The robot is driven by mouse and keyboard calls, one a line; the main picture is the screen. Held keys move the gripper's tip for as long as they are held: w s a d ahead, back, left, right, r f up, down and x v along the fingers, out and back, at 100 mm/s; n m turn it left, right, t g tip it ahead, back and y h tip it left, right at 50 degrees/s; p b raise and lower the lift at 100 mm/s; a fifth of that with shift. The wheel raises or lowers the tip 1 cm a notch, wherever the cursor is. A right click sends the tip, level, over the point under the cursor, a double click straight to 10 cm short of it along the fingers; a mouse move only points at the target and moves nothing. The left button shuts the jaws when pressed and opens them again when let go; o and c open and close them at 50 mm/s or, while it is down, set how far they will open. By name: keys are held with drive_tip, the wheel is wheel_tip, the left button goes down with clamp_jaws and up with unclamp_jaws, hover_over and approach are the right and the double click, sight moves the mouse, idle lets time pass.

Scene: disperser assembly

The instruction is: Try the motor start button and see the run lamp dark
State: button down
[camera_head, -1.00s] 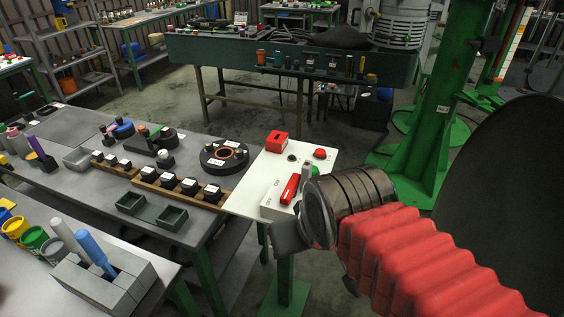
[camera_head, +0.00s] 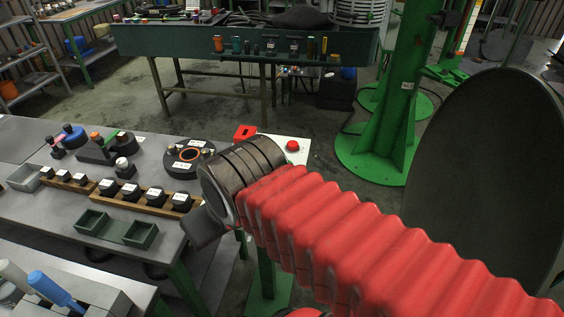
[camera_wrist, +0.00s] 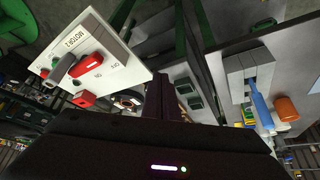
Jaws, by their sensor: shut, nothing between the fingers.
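The white motor panel (camera_wrist: 118,72) shows in the wrist view at upper left, tilted, with lettering that reads MOTOR 2, ON and OFF. It bears a red lever (camera_wrist: 90,64), a red box (camera_wrist: 82,99) and a grey part beside the lever. In the head view my arm covers most of the panel (camera_head: 270,141); a red round button (camera_head: 292,146) and a red box (camera_head: 245,132) show past it.
The grey bench (camera_head: 60,205) at left holds green trays (camera_head: 140,233), a wooden rack of black blocks and a black disc (camera_head: 188,155). A green column (camera_head: 395,110) stands behind the panel, and a large dark disc (camera_head: 490,180) fills the right.

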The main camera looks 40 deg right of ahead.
drive_tip(key=w+d+r+m+t, duration=0.1)
drive_tip(key=w+d+m+t, duration=0.1)
drive_tip(key=w+d+m, duration=0.8)
drive_tip(key=w+d+m+h, duration=0.1)
drive_tip(key=w+d, duration=0.1)
drive_tip(key=d, duration=0.8)
drive_tip(key=w+d+f+m+t+h, duration=0.1)
drive_tip(key=w+d, duration=0.2)
drive_tip(key=d, duration=0.8)
drive_tip(key=shift+f+h, duration=0.3)
drive_tip(key=shift+f, duration=0.1)
drive_tip(key=shift+w+f, duration=0.1)
drive_tip(key=shift+f, duration=4.25)
